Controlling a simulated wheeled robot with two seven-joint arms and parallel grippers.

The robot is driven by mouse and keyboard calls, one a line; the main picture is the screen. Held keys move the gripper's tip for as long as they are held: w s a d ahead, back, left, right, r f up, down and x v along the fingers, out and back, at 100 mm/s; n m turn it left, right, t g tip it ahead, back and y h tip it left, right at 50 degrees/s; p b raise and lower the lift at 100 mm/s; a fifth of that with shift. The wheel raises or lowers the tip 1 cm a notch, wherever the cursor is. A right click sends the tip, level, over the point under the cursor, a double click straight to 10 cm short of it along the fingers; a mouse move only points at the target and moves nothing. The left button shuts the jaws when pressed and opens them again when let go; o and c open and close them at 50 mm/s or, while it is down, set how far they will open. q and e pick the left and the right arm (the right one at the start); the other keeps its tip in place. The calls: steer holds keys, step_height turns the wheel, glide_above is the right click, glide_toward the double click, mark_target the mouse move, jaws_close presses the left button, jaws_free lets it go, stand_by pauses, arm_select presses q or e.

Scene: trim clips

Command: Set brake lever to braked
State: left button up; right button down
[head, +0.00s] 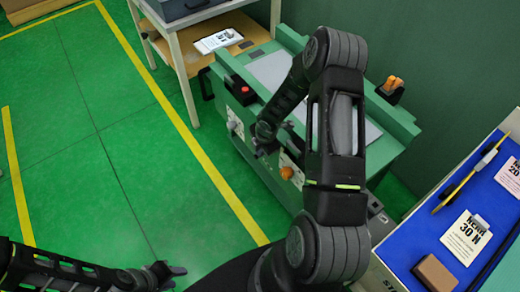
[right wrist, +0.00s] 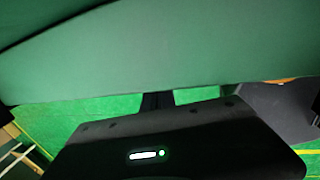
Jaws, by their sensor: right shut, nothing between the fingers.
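A green machine (head: 405,125) stands in the upper middle of the head view. An orange ball knob (head: 287,173) sits low on its front side, and an orange handle (head: 392,84) stands on its far right side. I cannot tell which is the brake lever or how it is set. My right gripper (head: 265,148) is shut and empty at the machine's front, left of the ball knob. In the right wrist view, its dark fingers (right wrist: 158,101) are beneath a wide green surface. My left gripper (head: 172,274) is open and empty above the floor, away from the machine.
A red button (head: 244,89) sits on a box at the machine's left corner. A wooden-topped table (head: 178,58) stands behind left. A blue-topped bench (head: 432,235) with cards and a brown block (head: 436,273) is at right. The green floor (head: 100,130) at left is clear.

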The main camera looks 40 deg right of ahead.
arm_select(q)
steer(key=shift+r+p, duration=0.55)
steer(key=shift+r, duration=0.1)
arm_select(e)
steer(key=shift+v, duration=0.8)
steer(key=shift+w, duration=0.15)
